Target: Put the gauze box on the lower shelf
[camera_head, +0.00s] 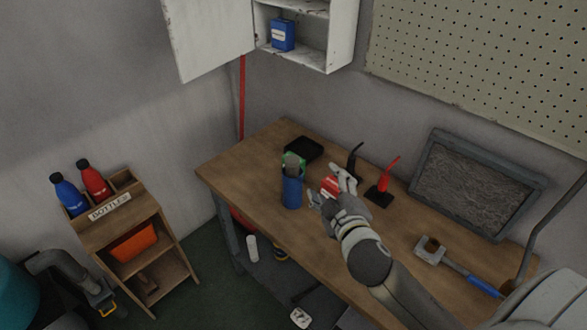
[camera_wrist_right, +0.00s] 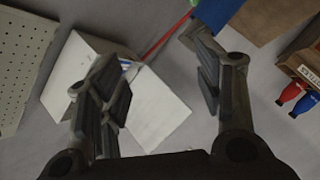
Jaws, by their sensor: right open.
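The open white wall cabinet (camera_head: 341,40) has an upper shelf and a lower shelf (camera_head: 306,56). A blue box (camera_head: 283,36) with a pale label stands on the lower shelf. A small red-and-white object (camera_head: 330,186) shows beside my right gripper's fingers above the workbench. I cannot read either label, so I cannot tell which is the gauze box. My right gripper (camera_head: 330,184) is open over the bench. In the right wrist view my right gripper (camera_wrist_right: 160,85) shows spread fingers with nothing held between them; the cabinet (camera_wrist_right: 150,105) lies beyond. My left gripper is not in view.
A wooden rack (camera_head: 122,240) with bottles is at left. The cabinet door (camera_head: 212,38) hangs open leftward.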

